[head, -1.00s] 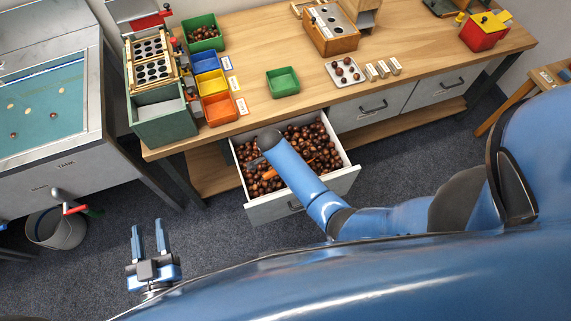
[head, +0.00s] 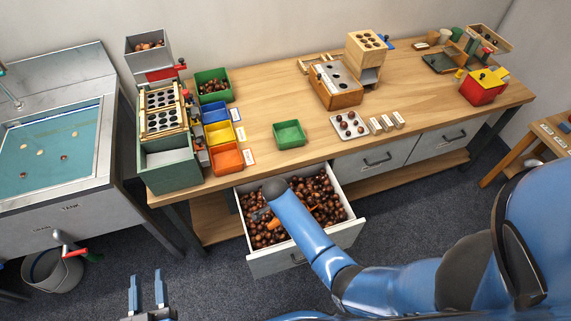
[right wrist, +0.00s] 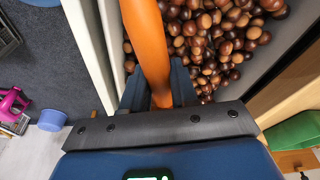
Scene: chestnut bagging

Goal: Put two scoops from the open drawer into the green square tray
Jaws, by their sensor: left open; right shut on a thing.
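The open drawer (head: 258,266) is full of brown chestnuts (head: 318,193) and pulled out below the bench. The green square tray (head: 289,133) stands on the bench above the drawer and looks empty. My right gripper (right wrist: 158,95) is shut on the orange handle of the scoop (right wrist: 150,45) over the chestnuts. In the head view my right arm covers most of that gripper, and only bits of orange show in the drawer. The scoop's bowl is not clearly visible, so I cannot tell its load. My left gripper (head: 146,288) is open and empty above the floor at the lower left.
Blue, yellow and orange bins (head: 228,160) stand left of the tray, with a green bin of chestnuts (head: 212,86) behind. A white plate with several chestnuts (head: 349,126) and small labelled blocks (head: 387,122) lie to its right. The bench between them is clear.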

